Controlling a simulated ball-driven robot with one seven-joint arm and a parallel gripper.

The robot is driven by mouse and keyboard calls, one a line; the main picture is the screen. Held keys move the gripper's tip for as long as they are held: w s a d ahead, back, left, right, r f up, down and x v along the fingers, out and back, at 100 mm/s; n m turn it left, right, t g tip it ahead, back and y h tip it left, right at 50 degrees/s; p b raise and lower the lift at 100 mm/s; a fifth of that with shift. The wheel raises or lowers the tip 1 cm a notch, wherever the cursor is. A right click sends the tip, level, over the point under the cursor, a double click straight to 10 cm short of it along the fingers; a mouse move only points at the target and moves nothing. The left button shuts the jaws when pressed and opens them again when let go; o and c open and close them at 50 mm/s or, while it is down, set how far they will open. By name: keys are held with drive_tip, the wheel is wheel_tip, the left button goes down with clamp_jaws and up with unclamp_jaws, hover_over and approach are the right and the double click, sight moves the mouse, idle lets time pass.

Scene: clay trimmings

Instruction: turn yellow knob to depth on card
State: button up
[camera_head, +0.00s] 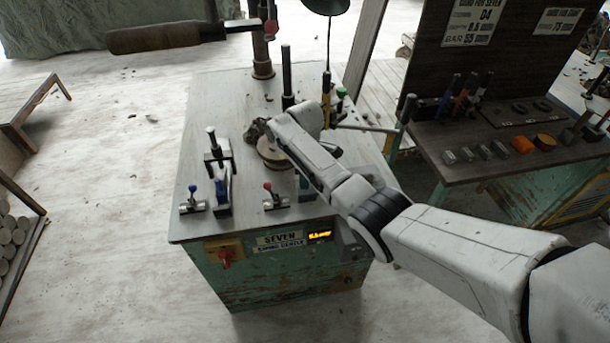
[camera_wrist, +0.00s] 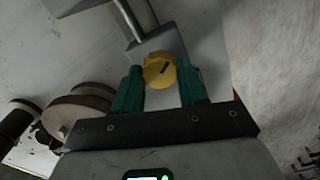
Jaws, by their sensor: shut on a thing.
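In the wrist view the yellow knob (camera_wrist: 159,72) sits between the two green fingers of my gripper (camera_wrist: 160,90), one finger on each side. The gripper is shut on it. A short dark slanted mark shows on the knob's face. The knob is on a grey metal block (camera_wrist: 170,30). In the head view my arm hides the knob; a bit of green finger (camera_head: 304,183) shows beside the arm. A card (camera_head: 478,22) on the dark back board reads D4, 0.5 and BAR 55, its small lines blurred. An amber display (camera_head: 320,235) is lit on the bench front, its digits unreadable.
The bench top (camera_head: 215,110) carries a round wheel (camera_head: 272,150), a red-knobbed clamp (camera_head: 272,198), blue-knobbed fittings (camera_head: 193,200) and upright posts. A dark handle (camera_head: 155,37) reaches over the back left. A side bench (camera_head: 480,180) with tools stands at right.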

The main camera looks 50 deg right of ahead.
drive_tip(key=shift+n, duration=0.4)
drive_tip(key=o, duration=1.1)
drive_tip(key=shift+c, duration=0.2)
wheel_tip(320, 180, up, 11)
drive_tip(key=shift+b, duration=0.4)
drive_tip(key=shift+f, duration=0.1)
